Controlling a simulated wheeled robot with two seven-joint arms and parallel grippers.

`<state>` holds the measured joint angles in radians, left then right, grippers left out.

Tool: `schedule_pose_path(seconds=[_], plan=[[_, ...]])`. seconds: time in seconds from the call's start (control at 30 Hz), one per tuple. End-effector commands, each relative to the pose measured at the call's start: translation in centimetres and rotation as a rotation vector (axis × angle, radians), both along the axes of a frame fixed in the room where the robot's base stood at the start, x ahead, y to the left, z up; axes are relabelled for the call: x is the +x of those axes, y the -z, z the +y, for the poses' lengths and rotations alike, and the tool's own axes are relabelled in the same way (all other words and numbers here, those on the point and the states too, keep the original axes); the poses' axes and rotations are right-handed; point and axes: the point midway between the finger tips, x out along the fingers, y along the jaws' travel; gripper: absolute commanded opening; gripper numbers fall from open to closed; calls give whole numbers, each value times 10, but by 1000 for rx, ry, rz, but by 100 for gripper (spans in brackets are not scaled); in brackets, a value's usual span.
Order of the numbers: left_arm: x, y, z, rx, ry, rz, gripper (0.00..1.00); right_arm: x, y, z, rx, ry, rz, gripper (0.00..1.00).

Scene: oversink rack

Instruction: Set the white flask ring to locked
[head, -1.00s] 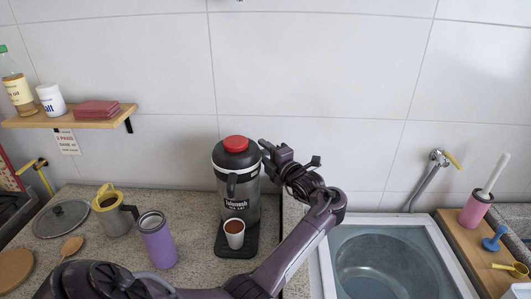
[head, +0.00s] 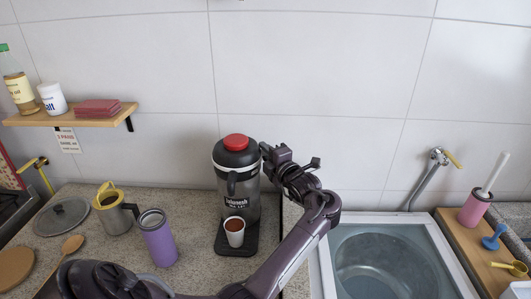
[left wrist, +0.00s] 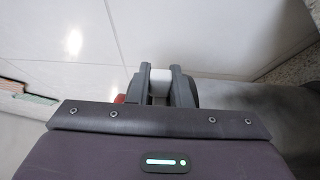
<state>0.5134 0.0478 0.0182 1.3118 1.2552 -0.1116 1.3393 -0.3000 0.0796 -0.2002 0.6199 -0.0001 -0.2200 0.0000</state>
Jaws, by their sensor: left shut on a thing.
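The flask (head: 237,200) stands upright on a dark base, with a red cap (head: 236,142), a black top and a white ring (head: 222,168) below it. My left gripper (head: 265,151) reaches the right side of the flask's top, its arm coming round from the front. In the left wrist view my left gripper (left wrist: 160,86) is shut on a small white piece (left wrist: 160,84), which looks like part of the ring. The red cap (left wrist: 120,99) shows just left of the fingers. The ring's markings are too small to read. My right gripper is not in view.
A cup with brown contents (head: 234,231) stands on the base in front of the flask. A purple tumbler (head: 158,240) and a yellow-rimmed jug (head: 112,214) stand to the left. The sink (head: 390,262) lies right of my arm. The wall is close behind.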

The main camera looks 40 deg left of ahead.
Motion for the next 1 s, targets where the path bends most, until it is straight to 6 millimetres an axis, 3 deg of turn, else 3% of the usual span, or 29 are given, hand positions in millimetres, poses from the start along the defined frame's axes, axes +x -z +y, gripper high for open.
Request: schedule_pose_path(seconds=[0.27, 0.6, 1.0], plan=[[-10, 5, -8, -1, 203, 2, 0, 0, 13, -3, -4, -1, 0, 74], [-30, 7, -21, 0, 491, 4, 0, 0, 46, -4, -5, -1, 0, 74], [-43, 4, -28, -2, 685, 5, 0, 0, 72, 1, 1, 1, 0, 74]])
